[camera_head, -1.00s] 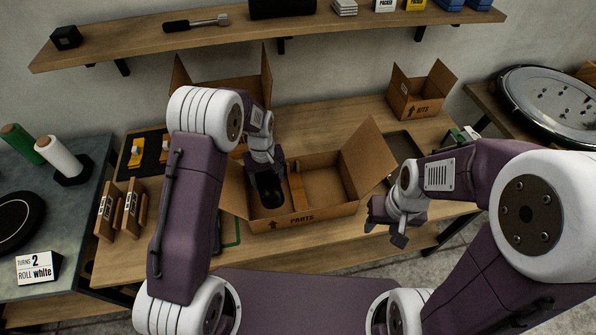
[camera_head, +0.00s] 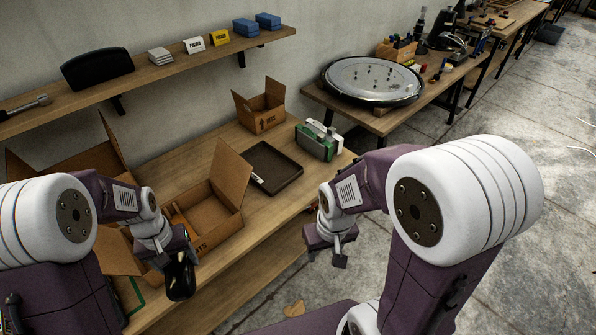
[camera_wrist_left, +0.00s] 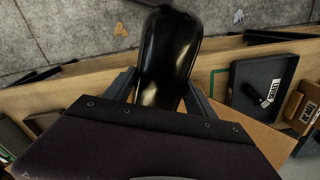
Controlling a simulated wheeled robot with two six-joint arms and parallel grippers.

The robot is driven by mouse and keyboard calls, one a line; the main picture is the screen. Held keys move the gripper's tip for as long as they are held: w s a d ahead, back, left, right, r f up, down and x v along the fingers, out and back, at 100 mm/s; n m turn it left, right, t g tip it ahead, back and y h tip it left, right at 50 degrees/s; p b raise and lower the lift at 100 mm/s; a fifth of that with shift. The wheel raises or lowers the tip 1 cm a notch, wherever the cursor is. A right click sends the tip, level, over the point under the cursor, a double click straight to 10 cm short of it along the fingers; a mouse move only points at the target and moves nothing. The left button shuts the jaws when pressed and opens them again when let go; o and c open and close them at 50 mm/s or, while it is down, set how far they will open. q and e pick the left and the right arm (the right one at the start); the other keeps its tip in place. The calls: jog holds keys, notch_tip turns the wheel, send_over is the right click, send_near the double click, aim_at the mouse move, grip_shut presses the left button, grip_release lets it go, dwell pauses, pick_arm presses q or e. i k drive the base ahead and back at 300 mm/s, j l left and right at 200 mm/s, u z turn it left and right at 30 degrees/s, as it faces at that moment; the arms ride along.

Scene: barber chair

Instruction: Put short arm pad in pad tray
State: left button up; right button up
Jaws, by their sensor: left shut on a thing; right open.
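The short arm pad (camera_head: 180,278) is a glossy black rounded piece. My left gripper (camera_head: 174,254) is shut on it and holds it in front of the open parts carton, near the table's front edge. In the left wrist view the pad (camera_wrist_left: 166,58) sticks out between the two fingers. A shallow, dark, empty tray (camera_head: 272,167), which looks like the pad tray, lies on the table to the right of the carton, with a pale label on its near-left side. My right gripper (camera_head: 330,248) is open and empty beyond the table's front edge, right of the tray.
The open parts carton (camera_head: 215,205) stands between my left gripper and the tray, its right flap raised. A kits box (camera_head: 262,108) is behind the tray, and a green and white device (camera_head: 318,140) is at its right. The left wrist view shows another dark tray (camera_wrist_left: 275,75) holding a black piece.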

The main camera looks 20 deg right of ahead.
aim_at(271, 173)
jog(key=i+l+z, duration=0.2)
jog(key=l, duration=0.15)
jog(key=l+z, duration=0.2)
jog(key=i+l+z, duration=0.25)
jog(key=l, duration=0.15)
jog(key=i+l+u, duration=0.2)
jog(key=u, duration=0.15)
jog(key=i+l+u, duration=0.5)
jog(key=u, duration=0.2)
jog(key=i+l, duration=0.1)
jog(key=i, duration=0.25)
jog(key=u, duration=0.05)
